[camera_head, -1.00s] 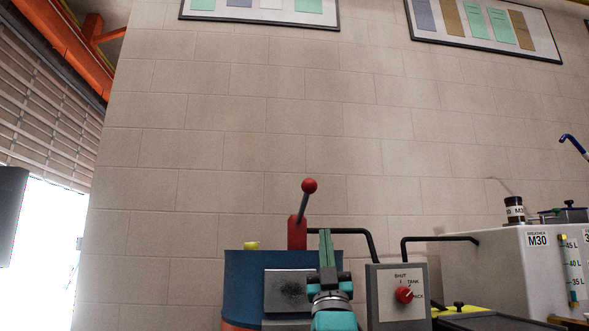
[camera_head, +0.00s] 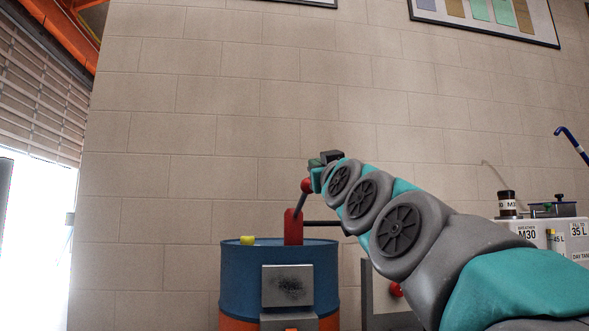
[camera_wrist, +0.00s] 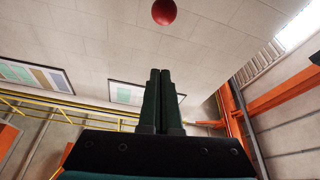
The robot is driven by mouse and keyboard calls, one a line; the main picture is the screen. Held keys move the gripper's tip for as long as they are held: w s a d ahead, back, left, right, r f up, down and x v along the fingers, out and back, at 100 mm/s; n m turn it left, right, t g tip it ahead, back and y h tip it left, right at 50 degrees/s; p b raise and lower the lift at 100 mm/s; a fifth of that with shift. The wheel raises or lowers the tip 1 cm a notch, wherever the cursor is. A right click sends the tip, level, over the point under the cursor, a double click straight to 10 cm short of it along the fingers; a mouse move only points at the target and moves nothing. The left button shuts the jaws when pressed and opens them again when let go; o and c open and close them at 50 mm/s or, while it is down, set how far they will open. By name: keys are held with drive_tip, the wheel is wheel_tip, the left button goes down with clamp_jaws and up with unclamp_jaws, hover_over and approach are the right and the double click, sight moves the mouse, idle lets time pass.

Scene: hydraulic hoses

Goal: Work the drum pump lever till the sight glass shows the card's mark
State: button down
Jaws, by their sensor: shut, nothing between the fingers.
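The drum pump lever (camera_head: 300,202) rises from a red pump body (camera_head: 293,227) on the blue drum (camera_head: 240,280), leaning slightly right, with a red ball knob (camera_head: 307,185) on top. My gripper (camera_head: 316,163) is beside and just above the knob in the head view. In the wrist view my gripper (camera_wrist: 160,72) is shut with nothing between its fingers, and the red knob (camera_wrist: 164,12) shows beyond the fingertips, apart from them. A "FILL TO 35 L" card (camera_head: 578,229) is on the day tank at right. The sight glass (camera_head: 551,240) is only partly in view; its level cannot be read.
The white M30 tank (camera_head: 520,228) stands at right with a dark bottle (camera_head: 507,204) on top. A red selector knob (camera_head: 396,289) is partly hidden behind my arm. A yellow cap (camera_head: 247,240) sits on the drum. The wall behind is bare around the lever.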

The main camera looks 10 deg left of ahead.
idle(0.4)
drive_tip(key=p+x, duration=0.5)
drive_tip(key=x, duration=0.5)
drive_tip(key=f+b, duration=0.3)
drive_tip(key=f, duration=0.1)
drive_tip(key=shift+w+d, duration=0.15)
drive_tip(key=shift+d, duration=0.2)
